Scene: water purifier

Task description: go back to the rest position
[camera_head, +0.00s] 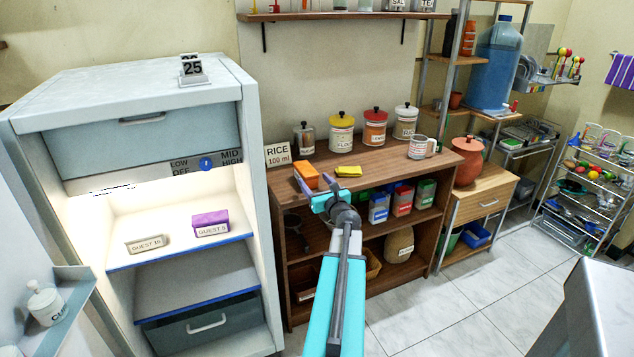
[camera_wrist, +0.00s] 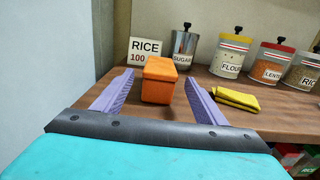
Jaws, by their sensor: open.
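My gripper (camera_head: 318,198) is open at the end of my turquoise arm, over the front left edge of the wooden counter in the head view. In the wrist view its two purple fingers (camera_wrist: 156,95) stand apart, with an orange block (camera_wrist: 158,80) seen between and beyond their tips. The orange block (camera_head: 306,176) sits on the counter near its left end.
A lit cabinet (camera_head: 150,225) stands at left. The tiled floor (camera_head: 440,310) at right is clear.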

